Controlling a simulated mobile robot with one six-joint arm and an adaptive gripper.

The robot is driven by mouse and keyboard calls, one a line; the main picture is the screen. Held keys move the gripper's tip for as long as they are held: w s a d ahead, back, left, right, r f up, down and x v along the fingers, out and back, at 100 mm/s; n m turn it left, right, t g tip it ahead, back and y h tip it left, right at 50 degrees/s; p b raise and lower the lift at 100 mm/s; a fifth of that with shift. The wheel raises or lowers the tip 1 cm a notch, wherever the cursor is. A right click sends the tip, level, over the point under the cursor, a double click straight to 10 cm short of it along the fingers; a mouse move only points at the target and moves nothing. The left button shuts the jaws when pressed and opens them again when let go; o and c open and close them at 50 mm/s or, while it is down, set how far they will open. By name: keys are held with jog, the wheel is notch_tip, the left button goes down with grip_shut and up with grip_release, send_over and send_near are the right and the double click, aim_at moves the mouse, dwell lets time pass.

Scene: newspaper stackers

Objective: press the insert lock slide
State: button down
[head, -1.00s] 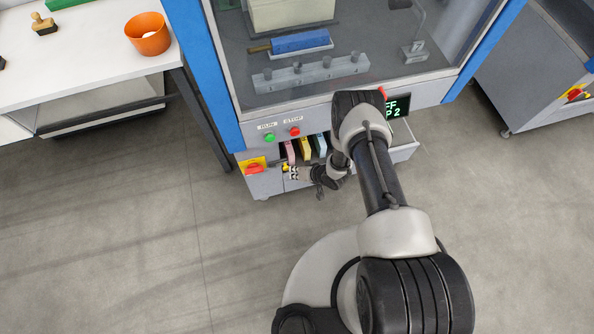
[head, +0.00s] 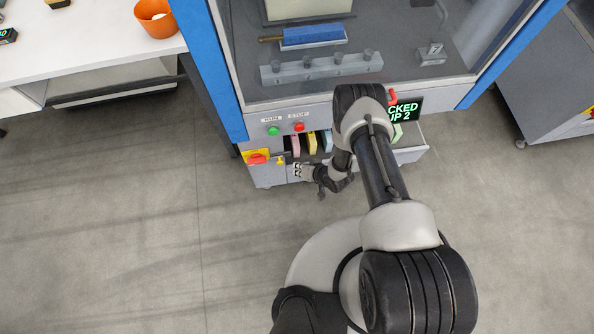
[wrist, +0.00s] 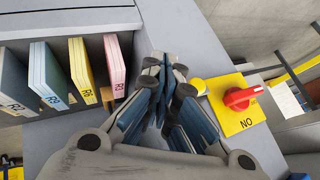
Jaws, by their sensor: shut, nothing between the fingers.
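A small yellow piece (head: 280,161), which looks like the lock slide, is on the cabinet's lower front, right of the red rotary switch (head: 257,159). In the wrist view the yellow piece (wrist: 198,86) shows partly, behind my fingers and beside the red switch (wrist: 238,97). My gripper (head: 298,170) is shut and empty, just right of the yellow piece in the head view. In the wrist view my gripper (wrist: 164,76) has its fingertips close to the cabinet front; I cannot tell whether they touch it. The display (head: 405,110) shows green "CKED" and "UP 2", its left part hidden by my arm.
An open drawer holds pink (wrist: 115,66), yellow (wrist: 80,68) and blue inserts (wrist: 47,75) in a row. Green (head: 273,131) and red buttons (head: 299,127) sit above it. A white table (head: 90,45) stands left; the floor in front is clear.

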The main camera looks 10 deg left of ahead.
jog(key=p+v, duration=0.4)
jog(key=v, duration=0.6)
